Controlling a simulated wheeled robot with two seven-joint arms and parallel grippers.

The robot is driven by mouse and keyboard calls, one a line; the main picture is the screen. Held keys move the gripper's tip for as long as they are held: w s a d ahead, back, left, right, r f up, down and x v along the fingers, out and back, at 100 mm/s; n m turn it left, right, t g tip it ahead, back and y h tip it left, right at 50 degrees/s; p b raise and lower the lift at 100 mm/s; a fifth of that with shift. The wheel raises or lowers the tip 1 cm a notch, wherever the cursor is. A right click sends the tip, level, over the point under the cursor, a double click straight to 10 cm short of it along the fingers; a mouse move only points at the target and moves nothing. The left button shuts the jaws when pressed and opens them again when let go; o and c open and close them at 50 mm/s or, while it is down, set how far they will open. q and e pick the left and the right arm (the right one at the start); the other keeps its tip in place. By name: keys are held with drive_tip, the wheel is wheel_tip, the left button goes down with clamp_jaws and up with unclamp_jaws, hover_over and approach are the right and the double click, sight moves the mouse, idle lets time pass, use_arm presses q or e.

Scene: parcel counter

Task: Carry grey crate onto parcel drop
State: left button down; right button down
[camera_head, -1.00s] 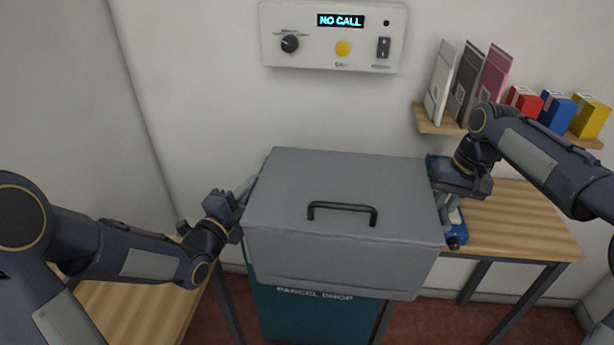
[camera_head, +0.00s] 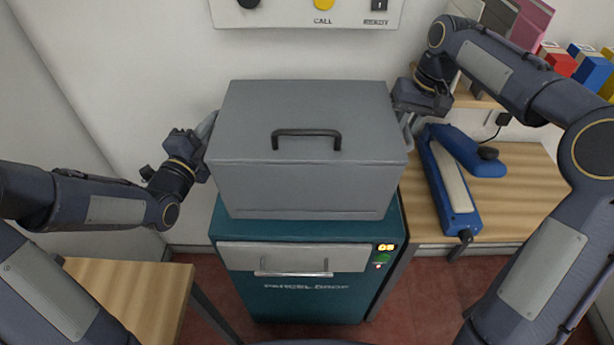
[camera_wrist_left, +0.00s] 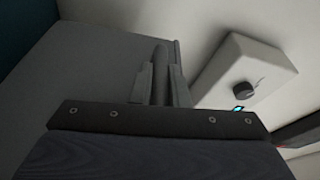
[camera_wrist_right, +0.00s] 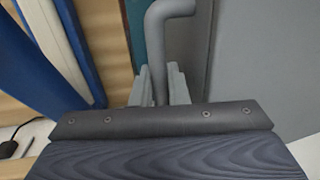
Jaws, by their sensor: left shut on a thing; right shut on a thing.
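The grey crate (camera_head: 310,190), closed and with a black handle (camera_head: 306,134) on its lid, is level over the teal parcel drop (camera_head: 300,298). Its lower edge overlaps the drop's top; I cannot tell whether it rests there or hangs just above. My left gripper (camera_head: 205,138) is shut on the crate's left side handle, a grey bar that shows in the left wrist view (camera_wrist_left: 160,62). My right gripper (camera_head: 407,118) is shut on the right side handle, a bent grey bar in the right wrist view (camera_wrist_right: 160,40). The drop's far top is hidden behind the crate.
A wooden table (camera_head: 515,205) stands right of the drop with a blue tool (camera_head: 450,185) on it. Another wooden table (camera_head: 130,290) is at the lower left. A call panel (camera_head: 300,14) is on the wall behind. A shelf with books and small boxes is at the upper right.

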use_arm(q)
drive_tip(key=shift+w, duration=0.1)
use_arm(e)
drive_tip(key=shift+w, duration=0.1)
